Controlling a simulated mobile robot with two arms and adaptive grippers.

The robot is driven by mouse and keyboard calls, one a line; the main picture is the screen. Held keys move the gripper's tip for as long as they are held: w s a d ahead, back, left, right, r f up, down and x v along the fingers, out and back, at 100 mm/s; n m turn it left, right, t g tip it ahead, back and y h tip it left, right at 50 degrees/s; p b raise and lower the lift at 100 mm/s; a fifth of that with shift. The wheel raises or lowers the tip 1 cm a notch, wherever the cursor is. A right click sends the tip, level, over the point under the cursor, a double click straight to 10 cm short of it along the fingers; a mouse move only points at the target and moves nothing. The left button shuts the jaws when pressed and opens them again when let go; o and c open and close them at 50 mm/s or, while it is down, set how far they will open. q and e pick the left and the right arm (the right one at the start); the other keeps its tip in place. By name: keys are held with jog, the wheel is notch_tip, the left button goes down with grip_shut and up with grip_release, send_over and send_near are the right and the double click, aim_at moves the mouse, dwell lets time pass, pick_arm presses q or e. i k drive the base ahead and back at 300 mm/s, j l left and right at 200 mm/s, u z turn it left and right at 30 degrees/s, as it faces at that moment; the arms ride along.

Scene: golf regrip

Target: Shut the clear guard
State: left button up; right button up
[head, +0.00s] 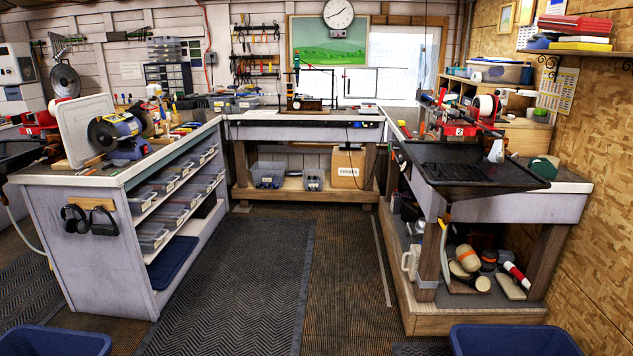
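I cannot make out a clear guard for certain. Thin dark edges like a see-through panel's frame (333,72) stand above a small machine (304,104) on the back bench, against the bright window. Whether this is the guard, and whether it is open or shut, is too small to tell. Neither of my grippers shows in the head view.
The left bench (75,178) has shelves of clear bins (152,236). The right bench (565,205) carries a red machine (455,128) and a black tray (480,190). Blue tubs (55,343) (515,341) stand in front. The matted floor (235,285) between benches is clear.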

aim_at(427, 70)
jog(key=i, duration=0.8)
jog(key=i+j+z, duration=0.1)
jog(key=i, duration=0.7)
jog(key=i+j, duration=0.1)
jog(key=i, duration=0.7)
jog(key=i+z, duration=0.15)
jog(key=i, duration=2.2)
jog(key=i+j+z, duration=0.15)
jog(key=i, duration=0.35)
jog(key=i+j+z, duration=0.15)
jog(key=i, duration=0.4)
jog(key=i+j+z, duration=0.1)
jog(key=i, duration=0.4)
jog(key=i+z, duration=0.25)
jog(key=z, duration=0.2)
jog(key=i+j+z, duration=0.15)
jog(key=z, duration=0.25)
jog(key=i+j+z, duration=0.15)
jog(key=z, duration=0.3)
jog(key=i+j+z, duration=0.25)
jog(key=z, duration=0.2)
jog(key=i+j+z, duration=0.1)
jog(key=j+z, duration=0.2)
jog(key=z, duration=0.15)
jog(key=i+j+z, duration=0.2)
jog(key=j+z, duration=0.25)
jog(key=i+j+z, duration=0.15)
jog(key=j+z, duration=0.3)
jog(key=l, duration=0.15)
